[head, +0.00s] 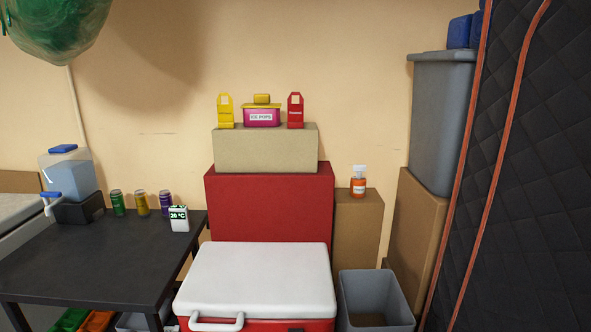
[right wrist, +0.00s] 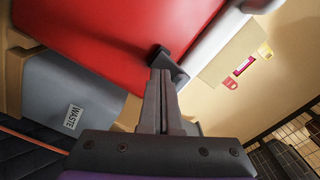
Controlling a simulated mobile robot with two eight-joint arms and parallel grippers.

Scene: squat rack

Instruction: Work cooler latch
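The cooler has a white lid (head: 262,275) and a red body (head: 265,326). The lid lies shut, and a white handle (head: 217,323) shows at its front left. A small dark latch (head: 296,330) is just visible at the bottom edge of the head view. In the right wrist view, the black latch (right wrist: 172,68) sits on the red body (right wrist: 120,35) beside the white lid edge (right wrist: 215,40). My right gripper (right wrist: 159,76) has its fingers together, with the tips right at the latch. I cannot tell whether they touch it. My left gripper is not in view.
A grey bin (head: 373,300), marked WASTE in the wrist view, stands right of the cooler. A black table (head: 95,260) with cans is at left. Behind the cooler, a red box (head: 268,200) and a beige box (head: 265,150) are stacked.

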